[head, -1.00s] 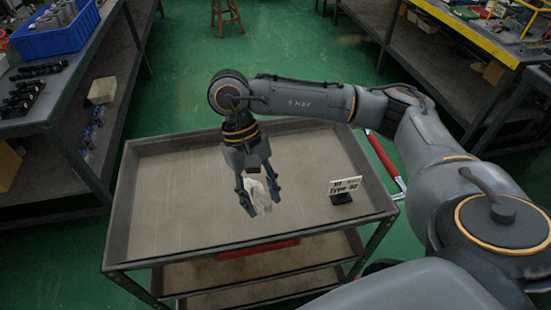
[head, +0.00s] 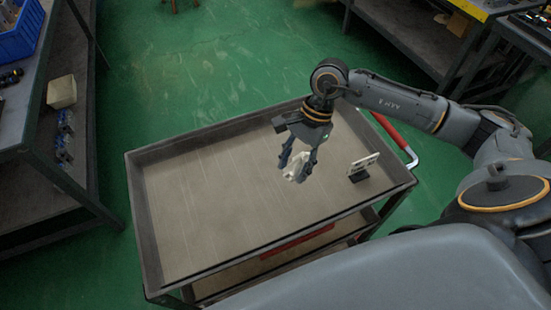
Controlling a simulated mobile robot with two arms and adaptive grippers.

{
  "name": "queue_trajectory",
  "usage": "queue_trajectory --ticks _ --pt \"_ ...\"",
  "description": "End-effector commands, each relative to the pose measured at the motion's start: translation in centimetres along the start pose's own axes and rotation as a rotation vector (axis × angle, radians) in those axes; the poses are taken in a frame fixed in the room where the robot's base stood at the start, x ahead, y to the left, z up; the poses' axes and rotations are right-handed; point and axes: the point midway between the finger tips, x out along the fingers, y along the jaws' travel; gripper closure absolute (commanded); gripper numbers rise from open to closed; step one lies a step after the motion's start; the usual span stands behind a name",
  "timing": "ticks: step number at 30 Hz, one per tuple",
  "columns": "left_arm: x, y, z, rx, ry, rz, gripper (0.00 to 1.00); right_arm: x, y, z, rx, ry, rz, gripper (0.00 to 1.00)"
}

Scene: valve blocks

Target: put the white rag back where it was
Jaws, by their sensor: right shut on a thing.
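The white rag (head: 296,167) is a small crumpled cloth held between the fingertips of my right gripper (head: 297,166). The gripper points down over the right half of the cart's top tray (head: 210,205). The rag hangs just above or against the tray floor; I cannot tell whether it touches. The fingers hide part of the rag. My left gripper is not in view.
A small sign on a black stand (head: 360,170) stands on the tray, right of the rag. The tray has raised rims and a red handle (head: 395,140) at right. The tray's left half is clear. A workbench (head: 30,100) with a blue bin (head: 18,38) is at left.

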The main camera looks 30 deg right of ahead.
Motion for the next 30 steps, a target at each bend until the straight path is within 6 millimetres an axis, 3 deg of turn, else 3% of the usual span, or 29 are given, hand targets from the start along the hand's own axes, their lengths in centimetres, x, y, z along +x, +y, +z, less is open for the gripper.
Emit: queue_trajectory --ticks 6,12,20,30 --pt "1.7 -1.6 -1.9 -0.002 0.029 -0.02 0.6 2.0 -5.4 -2.6 -0.001 -0.002 -0.001 0.86" --pt "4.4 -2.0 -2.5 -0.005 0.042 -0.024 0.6 5.1 -8.1 -5.0 -0.002 -0.001 0.001 0.86" --pt "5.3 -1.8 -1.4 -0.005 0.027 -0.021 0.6 6.1 -9.4 -6.0 -0.003 0.001 0.003 0.86" --pt "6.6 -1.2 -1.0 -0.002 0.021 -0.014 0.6 9.4 -9.9 -7.6 -0.004 0.0 0.002 0.86"
